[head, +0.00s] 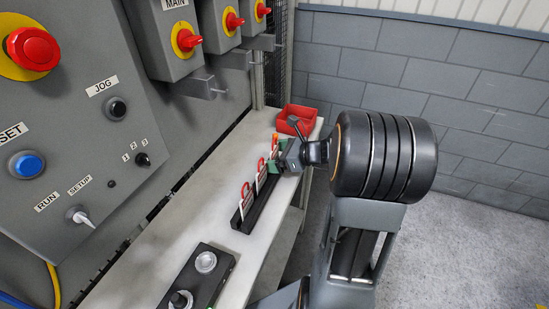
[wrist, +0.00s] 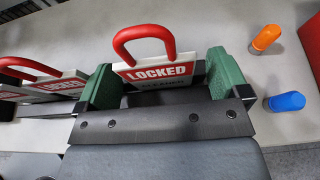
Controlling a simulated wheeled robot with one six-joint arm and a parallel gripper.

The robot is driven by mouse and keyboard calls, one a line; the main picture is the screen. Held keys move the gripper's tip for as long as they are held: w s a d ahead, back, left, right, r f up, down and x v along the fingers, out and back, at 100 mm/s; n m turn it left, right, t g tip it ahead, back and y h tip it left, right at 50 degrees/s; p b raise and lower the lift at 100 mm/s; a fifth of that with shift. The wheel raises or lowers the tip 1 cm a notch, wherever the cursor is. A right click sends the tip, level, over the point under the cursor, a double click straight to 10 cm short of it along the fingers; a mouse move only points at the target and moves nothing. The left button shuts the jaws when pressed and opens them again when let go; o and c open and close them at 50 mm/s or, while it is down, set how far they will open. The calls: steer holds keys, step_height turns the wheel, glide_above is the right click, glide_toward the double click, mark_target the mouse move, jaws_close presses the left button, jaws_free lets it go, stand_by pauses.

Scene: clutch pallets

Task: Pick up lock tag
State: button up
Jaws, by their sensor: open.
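Several lock tags with red shackles and white-and-red "LOCKED" plates stand in a black rack (head: 246,222) on the bench. The nearer ones (head: 246,197) (head: 261,174) are clear of my gripper. My gripper (head: 280,163) is at the far end of the rack. In the wrist view, my open gripper (wrist: 164,80) has its green fingers on either side of one lock tag (wrist: 158,73). A narrow gap shows at the tag's right. The tag's lower part is hidden by my gripper's body. Another tag (wrist: 52,84) stands to the left.
A red bin (head: 296,119) stands at the bench's far end. An orange cylinder (wrist: 265,38) and a blue cylinder (wrist: 286,101) are right of my gripper. The control panel (head: 75,120) rises along the left. A dark box with knobs (head: 200,276) sits at the near end.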

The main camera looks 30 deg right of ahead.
steer(key=shift+w+a, duration=0.15)
steer(key=shift+c, duration=0.3)
steer(key=c, duration=0.9)
